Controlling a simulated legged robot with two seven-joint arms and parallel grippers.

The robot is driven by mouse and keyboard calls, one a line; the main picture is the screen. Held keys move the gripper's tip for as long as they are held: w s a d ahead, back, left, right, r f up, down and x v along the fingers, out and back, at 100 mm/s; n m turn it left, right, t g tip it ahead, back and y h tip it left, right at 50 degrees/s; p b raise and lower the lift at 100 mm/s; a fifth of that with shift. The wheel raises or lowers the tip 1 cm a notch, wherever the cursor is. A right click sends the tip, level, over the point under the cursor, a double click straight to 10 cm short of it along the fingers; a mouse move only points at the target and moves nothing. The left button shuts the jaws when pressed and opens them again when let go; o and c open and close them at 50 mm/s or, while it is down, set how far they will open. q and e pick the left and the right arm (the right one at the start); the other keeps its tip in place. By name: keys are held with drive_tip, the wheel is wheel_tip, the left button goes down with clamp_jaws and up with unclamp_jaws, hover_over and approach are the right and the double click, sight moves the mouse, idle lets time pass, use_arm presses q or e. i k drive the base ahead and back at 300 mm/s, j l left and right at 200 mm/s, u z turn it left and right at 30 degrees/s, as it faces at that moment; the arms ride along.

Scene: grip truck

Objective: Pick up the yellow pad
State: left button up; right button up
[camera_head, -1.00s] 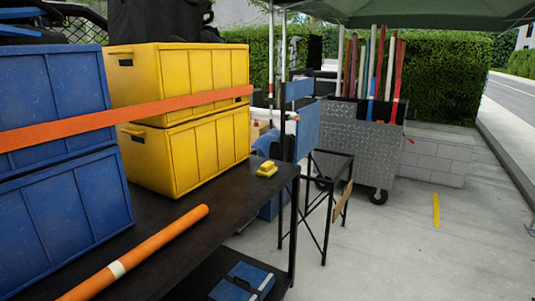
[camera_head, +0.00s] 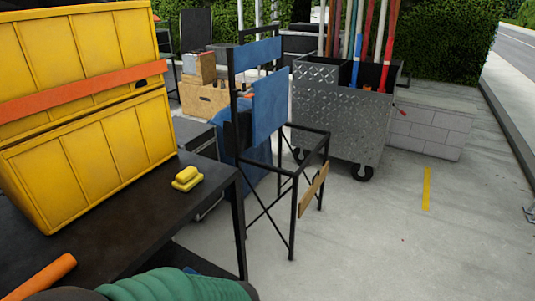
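The yellow pad (camera_head: 187,179) is a small yellow block lying on the black table (camera_head: 130,222), near its right end. It is just to the right of the stacked yellow crates and apart from them. No gripper fingers are in view, and nothing touches the pad.
Yellow crates (camera_head: 88,160) with an orange strap stand on the table's left. An orange tube (camera_head: 40,277) lies at the front left. A tall folding chair (camera_head: 268,105) stands beyond the table. A metal cart (camera_head: 340,115) is farther back. The floor at right is clear.

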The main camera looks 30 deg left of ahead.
sight(186, 179)
drive_tip(key=i+u, duration=0.2)
drive_tip(key=i, duration=0.3)
drive_tip(key=i+l+u, duration=0.25)
drive_tip(key=i, duration=0.25)
drive_tip(key=i+l+u, duration=0.2)
drive_tip(key=i, duration=0.3)
